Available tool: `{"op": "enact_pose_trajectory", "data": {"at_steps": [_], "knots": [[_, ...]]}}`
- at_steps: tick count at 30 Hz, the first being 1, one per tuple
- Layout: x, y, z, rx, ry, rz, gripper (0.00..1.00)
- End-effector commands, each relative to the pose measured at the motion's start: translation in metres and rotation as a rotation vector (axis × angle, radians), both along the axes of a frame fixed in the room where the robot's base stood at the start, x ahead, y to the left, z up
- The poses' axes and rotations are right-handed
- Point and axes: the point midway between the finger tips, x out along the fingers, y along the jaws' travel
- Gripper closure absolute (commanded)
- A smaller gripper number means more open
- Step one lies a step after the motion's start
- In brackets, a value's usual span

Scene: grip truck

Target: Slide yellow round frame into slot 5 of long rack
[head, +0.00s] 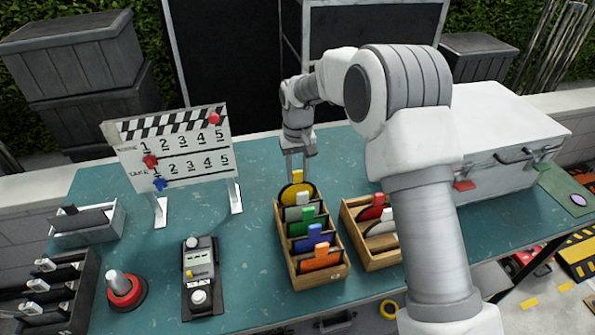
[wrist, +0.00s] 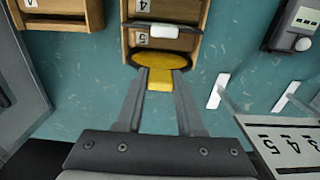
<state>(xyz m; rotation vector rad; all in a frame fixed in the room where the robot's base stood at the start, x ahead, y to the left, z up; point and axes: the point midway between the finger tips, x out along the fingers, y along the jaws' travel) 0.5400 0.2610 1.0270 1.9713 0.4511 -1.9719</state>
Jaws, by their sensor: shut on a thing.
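The yellow round frame (head: 287,197) is upright at the far end of the long wooden rack (head: 322,280). My gripper (head: 297,172) is shut on its yellow tab from above. In the wrist view, the yellow frame (wrist: 152,60) is at the rack's end slot, beside the label 5 (wrist: 142,42), with its tab between my fingers (wrist: 161,76). I cannot tell how deep it sits in the slot. A white-tabbed frame (head: 302,199) stands in front of it, followed by green (head: 305,222), blue (head: 312,240) and orange (head: 320,258) frames.
A shorter wooden rack (head: 372,264) with red and white frames stands close to the right. A clapperboard (head: 175,150) stands at the left. A control box (head: 202,280) and a red-based knob (head: 122,290) are at the front left. A white case (head: 500,150) is at the right.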

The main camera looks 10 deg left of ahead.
Motion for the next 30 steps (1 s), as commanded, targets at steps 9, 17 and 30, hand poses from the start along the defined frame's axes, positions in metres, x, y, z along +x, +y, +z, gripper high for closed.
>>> {"op": "enact_pose_trajectory", "data": {"at_steps": [9, 17, 30], "knots": [[0.000, 0.000, -0.011, 0.000, 0.000, 0.000, 1.00], [0.000, 0.000, -0.019, 0.000, -0.001, 0.000, 1.00], [0.000, 0.000, -0.028, 0.000, -0.001, 0.000, 0.51]]}}
